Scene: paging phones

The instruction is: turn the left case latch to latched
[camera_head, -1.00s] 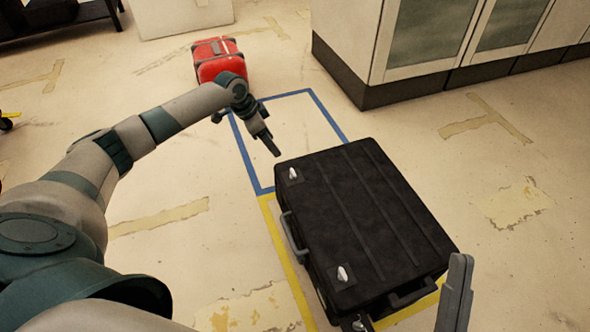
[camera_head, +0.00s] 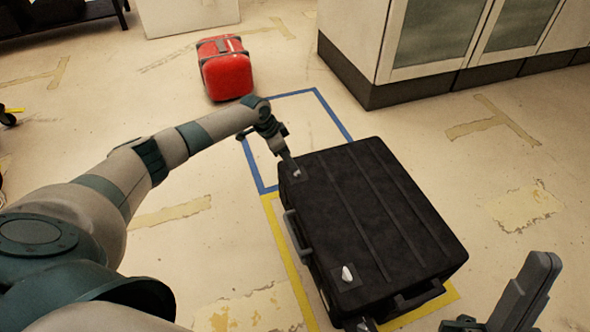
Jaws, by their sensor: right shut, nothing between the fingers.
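The black case (camera_head: 385,215) lies flat on the floor, with its carry handle (camera_head: 298,238) on its left side. The left case latch, at the case's far left corner, is mostly covered by my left gripper (camera_head: 293,170); its dark plate shows beside the fingers. The latch's angle is hidden. The fingertips are at or just above it; contact and jaw opening are unclear. The other latch (camera_head: 346,274), a small silver knob, is on the near corner. My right gripper (camera_head: 543,262) is shut and empty, right of the case's near end.
A red case (camera_head: 225,72) stands on the floor farther back, beyond the blue taped outline (camera_head: 333,110). Yellow tape (camera_head: 290,265) edges the black case. A cabinet (camera_head: 365,75) stands at the back right. Floor right of the case is clear.

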